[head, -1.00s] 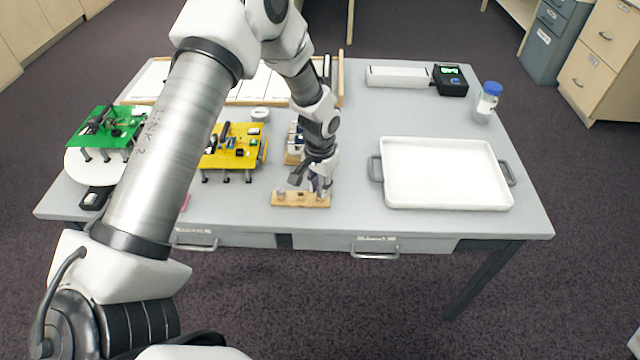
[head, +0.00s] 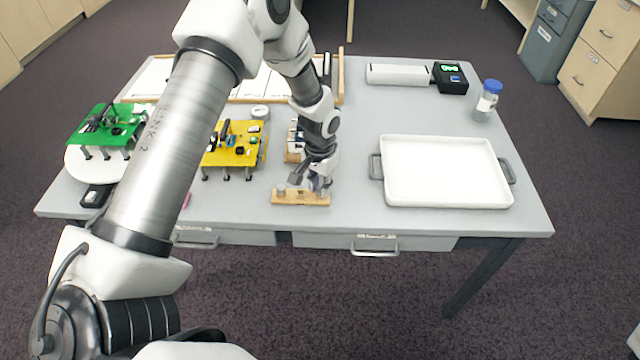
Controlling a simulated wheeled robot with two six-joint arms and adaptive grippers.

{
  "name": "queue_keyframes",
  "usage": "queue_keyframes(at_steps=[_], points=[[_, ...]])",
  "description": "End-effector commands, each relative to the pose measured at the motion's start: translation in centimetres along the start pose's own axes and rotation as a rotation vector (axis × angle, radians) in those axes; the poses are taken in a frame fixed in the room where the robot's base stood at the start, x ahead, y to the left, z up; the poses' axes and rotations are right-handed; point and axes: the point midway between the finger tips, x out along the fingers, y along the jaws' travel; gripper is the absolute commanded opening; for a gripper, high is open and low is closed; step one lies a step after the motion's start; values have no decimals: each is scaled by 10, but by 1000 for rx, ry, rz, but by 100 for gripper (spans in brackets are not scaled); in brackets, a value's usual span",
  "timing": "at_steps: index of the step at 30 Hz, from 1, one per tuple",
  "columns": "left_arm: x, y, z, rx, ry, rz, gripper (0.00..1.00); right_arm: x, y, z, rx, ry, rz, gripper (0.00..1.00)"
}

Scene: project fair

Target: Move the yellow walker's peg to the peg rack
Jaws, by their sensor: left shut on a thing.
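The yellow walker (head: 232,152) stands on thin dark legs left of the middle of the table. The peg rack (head: 300,199), a small light-wood block, lies near the table's front edge. My left gripper (head: 318,186) points down over the right part of the rack. It is shut on the peg, which is small and mostly hidden by the fingers. I cannot tell whether the peg sits in a hole or is just above the rack. A pale peg-like piece (head: 281,189) shows at the rack's left end. My right gripper is not in view.
A green walker (head: 107,125) stands on a white round stand at left. A second wooden block (head: 292,157) is just behind my gripper. A white tray (head: 446,206) with grey handles is on the right. A blue-capped bottle (head: 487,100) stands far right.

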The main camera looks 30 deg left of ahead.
Motion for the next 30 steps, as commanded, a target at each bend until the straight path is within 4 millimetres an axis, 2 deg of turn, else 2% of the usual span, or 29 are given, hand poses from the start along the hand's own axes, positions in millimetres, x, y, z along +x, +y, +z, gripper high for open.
queue_keyframes(at_steps=[21, 22, 24, 30], points=[[2, 0, 0, 0, 0, 0, 4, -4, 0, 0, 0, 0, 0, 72], [2, 0, 0, 0, 0, 0, 33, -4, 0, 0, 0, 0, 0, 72], [2, 0, 0, 0, 0, 0, 52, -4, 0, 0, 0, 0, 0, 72], [2, 0, 0, 0, 0, 0, 52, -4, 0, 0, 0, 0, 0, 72]])
